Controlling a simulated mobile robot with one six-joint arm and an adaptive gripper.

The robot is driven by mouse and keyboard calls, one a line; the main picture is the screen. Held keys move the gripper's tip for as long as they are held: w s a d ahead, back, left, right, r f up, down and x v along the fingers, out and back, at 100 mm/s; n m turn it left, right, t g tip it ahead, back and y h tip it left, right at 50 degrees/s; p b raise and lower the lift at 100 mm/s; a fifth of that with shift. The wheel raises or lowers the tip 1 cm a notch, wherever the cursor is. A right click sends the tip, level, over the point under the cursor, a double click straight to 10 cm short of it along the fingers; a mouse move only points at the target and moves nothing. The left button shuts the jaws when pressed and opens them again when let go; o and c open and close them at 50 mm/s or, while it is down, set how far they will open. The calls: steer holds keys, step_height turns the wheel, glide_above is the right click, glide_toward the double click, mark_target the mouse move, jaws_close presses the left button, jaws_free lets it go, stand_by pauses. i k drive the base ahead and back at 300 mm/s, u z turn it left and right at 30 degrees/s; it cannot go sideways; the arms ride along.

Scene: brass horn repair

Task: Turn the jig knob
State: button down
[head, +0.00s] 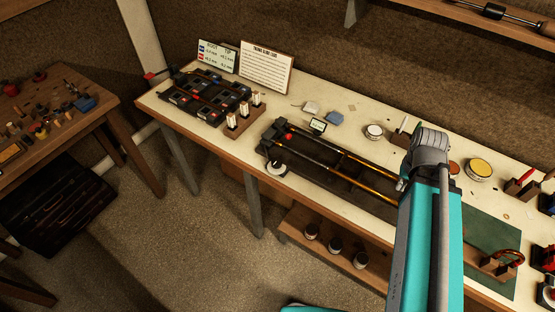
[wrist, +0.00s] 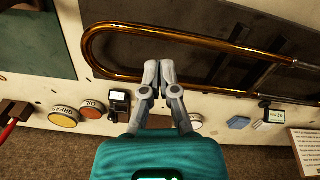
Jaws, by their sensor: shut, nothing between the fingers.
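The jig (head: 345,180) lies along the bench and carries a long brass slide. Its left end has a round white dial-like part (head: 276,168) on the front side and a small red part (head: 289,136) above; I cannot tell which is the knob. In the wrist view the slide's brass bow (wrist: 92,45) curves at the left. My gripper (wrist: 160,68) is shut and empty, its tips over the slide tube near the bow; I cannot tell if they touch. My arm hides the gripper and the jig's right end in the head view.
A rack of dark parts (head: 205,97), cards (head: 266,69) and a small display (head: 318,125) stand left and behind the jig. Round tins (head: 479,169) stand behind my arm. A green mat (head: 492,240) lies at the right.

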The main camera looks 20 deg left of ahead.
mark_target(276, 162)
steer(key=z, duration=0.7)
steer(key=k, duration=0.7)
steer(key=u, duration=0.9)
